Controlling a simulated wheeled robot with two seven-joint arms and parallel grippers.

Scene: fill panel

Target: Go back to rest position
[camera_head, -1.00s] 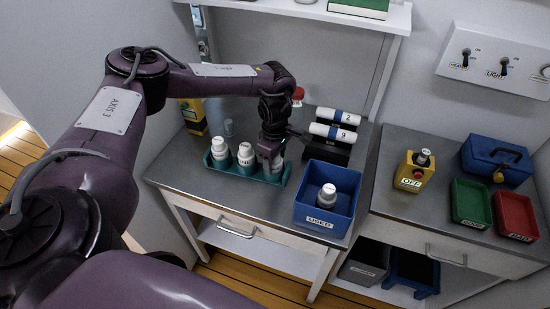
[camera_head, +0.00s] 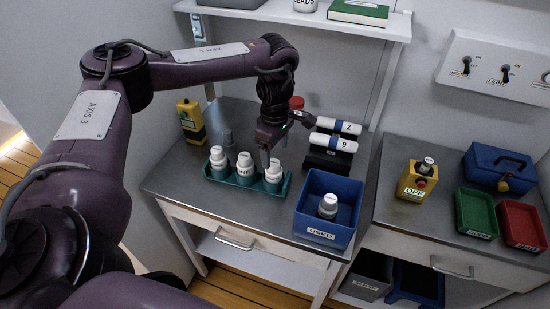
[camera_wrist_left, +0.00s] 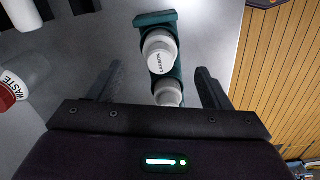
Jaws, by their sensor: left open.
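My left gripper (camera_head: 268,150) is open and empty, just above the right end of a teal rack (camera_head: 229,178) on the metal bench. The rack holds three white-capped bottles in a row, the left bottle (camera_head: 218,157), the middle bottle (camera_head: 245,164) and the right bottle (camera_head: 274,172). The right bottle stands upright below the fingers. In the left wrist view the two fingers (camera_wrist_left: 157,88) are spread wide, with a white bottle cap (camera_wrist_left: 160,50) and a second cap (camera_wrist_left: 168,95) between and beyond them. My right gripper does not show.
A blue USED bin (camera_head: 325,236) with a bottle inside stands right of the rack. Labelled cylinders (camera_head: 333,143) lie on a black holder behind. A yellow container (camera_head: 190,116) stands at the back left. A shelf (camera_head: 300,22) overhangs the bench.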

